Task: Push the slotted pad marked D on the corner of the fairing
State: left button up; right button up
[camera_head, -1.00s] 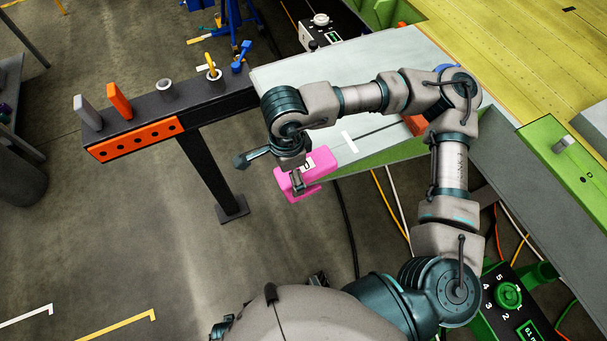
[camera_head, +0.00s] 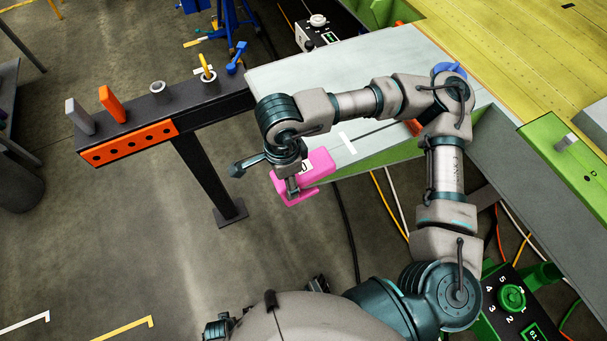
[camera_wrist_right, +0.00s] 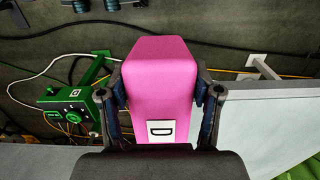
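The pink slotted pad (camera_head: 306,177) is held by my right gripper (camera_head: 290,182), beside the near left edge of the pale grey panel. In the right wrist view the pad (camera_wrist_right: 160,75) sits between the two fingers of my right gripper (camera_wrist_right: 162,100), and its white label with a D faces the camera. The pad's slot shows as a notch at its lower right in the head view. The pale fairing panel (camera_head: 310,85) lies behind the arm, and the arm hides part of it. A gap between pad and panel is hard to judge. My left gripper is not in view.
A dark rail (camera_head: 150,110) with an orange holed plate (camera_head: 130,143) and several tools and holders stands at the left. A yellow-green wing surface (camera_head: 520,60) lies at upper right. A green control box (camera_head: 515,300) stands at lower right. Cables hang below the panel.

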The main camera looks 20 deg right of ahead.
jog(key=shift+a, duration=0.9)
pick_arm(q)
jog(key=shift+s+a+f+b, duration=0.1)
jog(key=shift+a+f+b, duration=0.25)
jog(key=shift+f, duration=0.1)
pick_arm(e)
jog(key=a, duration=0.5)
jog(key=shift+a+r, duration=0.15)
jog(key=shift+a, duration=0.1)
jog(key=shift+a, duration=0.1)
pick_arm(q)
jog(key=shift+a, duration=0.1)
pick_arm(e)
jog(key=shift+s+a+r, duration=0.1)
jog(key=shift+a, duration=0.85)
jog(key=shift+d, duration=0.15)
